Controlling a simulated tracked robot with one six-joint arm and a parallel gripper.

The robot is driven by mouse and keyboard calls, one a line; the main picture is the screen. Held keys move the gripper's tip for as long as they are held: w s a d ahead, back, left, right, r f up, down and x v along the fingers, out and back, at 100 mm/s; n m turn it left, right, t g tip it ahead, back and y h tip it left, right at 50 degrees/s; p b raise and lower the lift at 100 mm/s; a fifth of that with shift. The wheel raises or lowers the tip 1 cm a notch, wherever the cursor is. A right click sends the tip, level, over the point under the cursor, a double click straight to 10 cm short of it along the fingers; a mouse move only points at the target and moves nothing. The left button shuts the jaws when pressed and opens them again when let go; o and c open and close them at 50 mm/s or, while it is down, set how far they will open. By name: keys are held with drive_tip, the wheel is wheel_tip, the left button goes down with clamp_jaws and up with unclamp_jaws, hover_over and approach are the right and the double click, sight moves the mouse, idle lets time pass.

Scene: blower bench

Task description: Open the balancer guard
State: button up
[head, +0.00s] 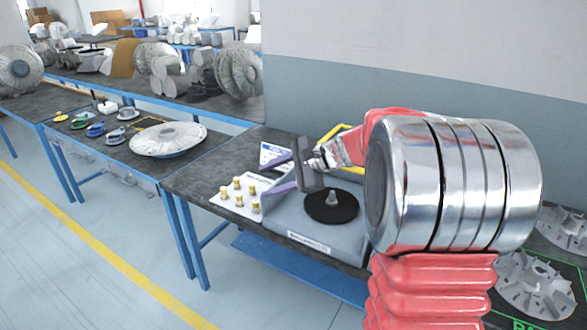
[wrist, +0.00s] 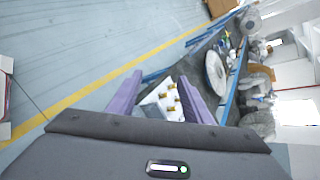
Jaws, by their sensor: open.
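The balancer (head: 310,225) is a grey box on the dark bench, with a black disc (head: 331,207) and a small metal spindle on top. A yellow frame (head: 338,133), which looks like the guard, shows behind my arm at the balancer's back. My arm hides much of it, so its full position cannot be told. My gripper (head: 265,177) has two purple fingers, spread apart and empty, pointing left above the balancer's left side. In the wrist view my gripper (wrist: 160,78) is open, with the white card of brass pieces (wrist: 163,97) seen beyond and between the fingers.
Several brass pieces (head: 238,190) stand on a white card left of the balancer. Grey finned wheels (head: 535,285) lie on the right. A large pale disc (head: 168,139) lies on the left bench. Open floor (head: 60,240) lies in front.

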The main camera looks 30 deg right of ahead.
drive_tip(key=s+a+n+g+h, duration=0.2)
drive_tip(key=s+a+n, duration=0.4)
drive_tip(key=s, duration=0.5)
drive_tip(key=s+a+n+g+h, duration=0.25)
drive_tip(key=s+a+n, duration=0.4)
drive_tip(key=s, duration=0.45)
drive_tip(key=s+d+f+n+t+h, duration=0.1)
drive_tip(key=s+n+h, duration=0.2)
drive_tip(key=s+n, duration=0.2)
drive_tip(key=s, duration=0.3)
drive_tip(key=shift+s+d+f+t, duration=0.25)
drive_tip(key=shift+s+f+t, duration=0.05)
drive_tip(key=shift+t, duration=0.05)
drive_tip(key=shift+n, duration=0.25)
drive_tip(key=shift+c, duration=0.4)
